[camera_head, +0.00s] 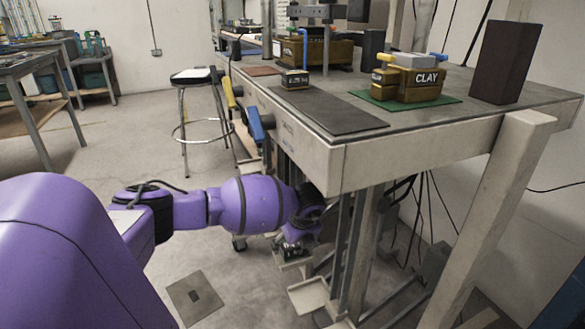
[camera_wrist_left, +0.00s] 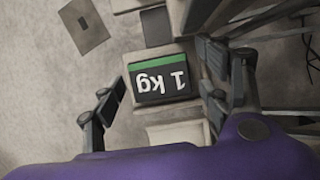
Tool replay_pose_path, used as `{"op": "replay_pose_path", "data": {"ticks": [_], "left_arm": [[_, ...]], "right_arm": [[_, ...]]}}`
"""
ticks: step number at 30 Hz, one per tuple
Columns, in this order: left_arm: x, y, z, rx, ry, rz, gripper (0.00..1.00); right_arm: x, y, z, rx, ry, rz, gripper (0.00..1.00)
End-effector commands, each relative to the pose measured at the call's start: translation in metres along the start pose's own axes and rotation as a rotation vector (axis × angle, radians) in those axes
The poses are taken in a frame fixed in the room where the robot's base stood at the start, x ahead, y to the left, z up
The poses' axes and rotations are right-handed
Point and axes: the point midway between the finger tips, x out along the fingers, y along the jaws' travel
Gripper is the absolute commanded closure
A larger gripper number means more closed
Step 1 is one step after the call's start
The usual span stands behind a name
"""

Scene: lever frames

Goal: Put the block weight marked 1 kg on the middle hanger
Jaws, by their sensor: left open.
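The block weight marked 1 kg (camera_wrist_left: 160,84) is dark with a green stripe, and its label is upside down in the left wrist view. My left gripper (camera_wrist_left: 160,104) is open, with one finger on each side of the block and gaps between. In the head view the left gripper (camera_head: 293,250) is low beside the table, left of its legs. A pale plate (camera_head: 308,296) sits below it. Pale plates also show around the block in the left wrist view (camera_wrist_left: 178,134). I cannot tell which part is the middle hanger. My right gripper is not in view.
The heavy table (camera_head: 430,158) overhangs close to my left arm, with legs and rods beneath. A yellow handle (camera_head: 228,92) and a blue handle (camera_head: 255,124) stick out from its side. A stool (camera_head: 193,80) stands behind. A flat floor plate (camera_head: 197,298) lies on open floor.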

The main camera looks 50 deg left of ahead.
Motion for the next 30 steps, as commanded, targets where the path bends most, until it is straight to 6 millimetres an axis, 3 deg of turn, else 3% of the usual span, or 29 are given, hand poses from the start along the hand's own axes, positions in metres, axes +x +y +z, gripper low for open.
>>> {"op": "replay_pose_path", "data": {"ticks": [5, 12, 16, 30], "left_arm": [[-0.014, -0.001, 0.002, 0.0, -0.001, -0.003, 0.31], [-0.057, -0.001, 0.003, 0.0, -0.003, -0.004, 0.31], [-0.071, -0.001, 0.002, 0.0, -0.001, -0.003, 0.31], [-0.077, 0.002, -0.005, 0.008, 0.016, -0.002, 0.31]], "right_arm": [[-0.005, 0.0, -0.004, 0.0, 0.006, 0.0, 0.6], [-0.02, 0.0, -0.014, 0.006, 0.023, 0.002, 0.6], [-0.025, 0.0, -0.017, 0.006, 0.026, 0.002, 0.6], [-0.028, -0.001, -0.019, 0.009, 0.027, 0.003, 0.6]]}}
